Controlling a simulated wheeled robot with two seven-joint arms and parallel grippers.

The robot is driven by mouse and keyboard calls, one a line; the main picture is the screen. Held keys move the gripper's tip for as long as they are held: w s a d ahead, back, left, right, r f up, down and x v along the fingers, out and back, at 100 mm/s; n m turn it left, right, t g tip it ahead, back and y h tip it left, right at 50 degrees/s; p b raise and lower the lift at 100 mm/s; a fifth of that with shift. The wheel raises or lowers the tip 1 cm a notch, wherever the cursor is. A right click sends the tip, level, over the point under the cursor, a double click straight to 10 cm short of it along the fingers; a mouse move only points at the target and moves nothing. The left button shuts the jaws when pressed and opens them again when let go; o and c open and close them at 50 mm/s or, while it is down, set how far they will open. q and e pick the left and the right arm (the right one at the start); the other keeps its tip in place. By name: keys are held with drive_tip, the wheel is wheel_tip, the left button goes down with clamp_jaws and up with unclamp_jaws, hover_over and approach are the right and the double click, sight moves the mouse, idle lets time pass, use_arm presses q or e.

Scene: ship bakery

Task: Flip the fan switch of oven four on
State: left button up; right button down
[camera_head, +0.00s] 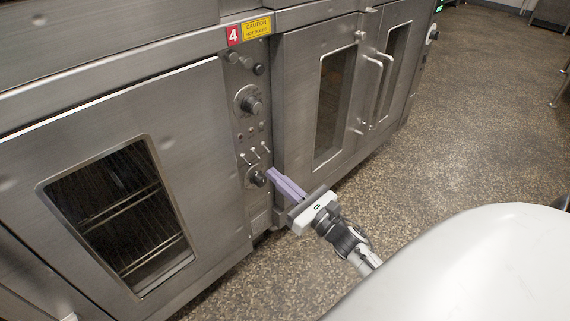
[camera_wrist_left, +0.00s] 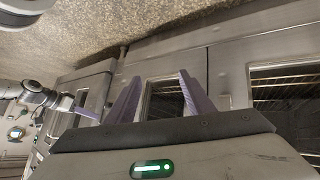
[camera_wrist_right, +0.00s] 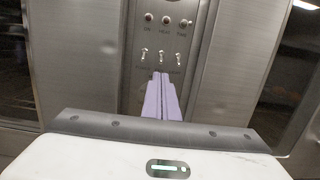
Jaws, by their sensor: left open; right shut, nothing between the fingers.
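The control panel of oven four (camera_head: 241,120) carries a red label with a 4 (camera_head: 234,35) at its top. A row of small toggle switches (camera_head: 254,154) sits low on it; the right wrist view shows a left (camera_wrist_right: 144,54), a middle (camera_wrist_right: 161,56) and a right toggle (camera_wrist_right: 179,58). Their labels are too blurred to read, and their positions are unclear. My right gripper (camera_head: 269,172) is shut and empty, its tips just below the toggles; contact cannot be told. In its wrist view the tips (camera_wrist_right: 160,76) lie below the middle toggle. My left gripper (camera_wrist_left: 158,76) is open and empty.
Round knobs (camera_head: 250,103) sit above the toggles, and another knob (camera_head: 257,178) is below them, close to my right fingers. Windowed oven doors flank the panel on the left (camera_head: 60,160) and right (camera_head: 295,110). Speckled floor (camera_head: 430,150) is clear to the right.

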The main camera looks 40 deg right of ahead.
sight(257, 155)
drive_tip(key=w, duration=0.4)
drive_tip(key=shift+w+a+r+b, duration=0.15)
drive_tip(key=shift+w+r+b, duration=0.2)
drive_tip(key=shift+w, duration=0.05)
drive_tip(key=shift+r, duration=0.1)
